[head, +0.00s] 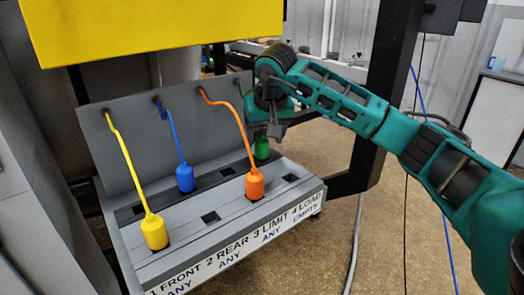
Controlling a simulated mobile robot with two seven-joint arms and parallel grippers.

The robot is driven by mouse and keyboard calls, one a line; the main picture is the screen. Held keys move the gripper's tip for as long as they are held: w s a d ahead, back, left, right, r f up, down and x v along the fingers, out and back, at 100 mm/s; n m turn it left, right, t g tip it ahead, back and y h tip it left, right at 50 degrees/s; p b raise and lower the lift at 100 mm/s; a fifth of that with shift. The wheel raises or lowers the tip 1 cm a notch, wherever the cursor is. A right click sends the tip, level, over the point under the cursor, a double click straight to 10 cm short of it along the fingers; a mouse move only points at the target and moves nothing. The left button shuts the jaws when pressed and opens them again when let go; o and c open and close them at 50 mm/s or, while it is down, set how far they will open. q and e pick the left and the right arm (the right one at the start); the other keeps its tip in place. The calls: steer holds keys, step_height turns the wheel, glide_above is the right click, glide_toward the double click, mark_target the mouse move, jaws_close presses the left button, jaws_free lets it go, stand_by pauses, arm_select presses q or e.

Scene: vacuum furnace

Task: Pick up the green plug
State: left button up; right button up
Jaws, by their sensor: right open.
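The green plug (261,149) stands at the back right of the grey socket panel (190,243), in the rear row. My right gripper (268,132) is just above the green plug, pointing down, and is open. The gripper hides the upper part of the plug and most of its cable. I cannot tell whether the fingers touch the plug. My left gripper is not in view.
An orange plug (254,184), a blue plug (185,178) and a yellow plug (154,232) stand on the panel with curved cables. Several dark sockets are empty. A yellow box (150,28) overhangs the panel. A black post (388,80) stands behind my right arm.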

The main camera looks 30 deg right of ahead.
mark_target(262, 152)
steer(key=x, duration=0.4)
steer(key=shift+c, duration=0.3)
steer(key=c, duration=1)
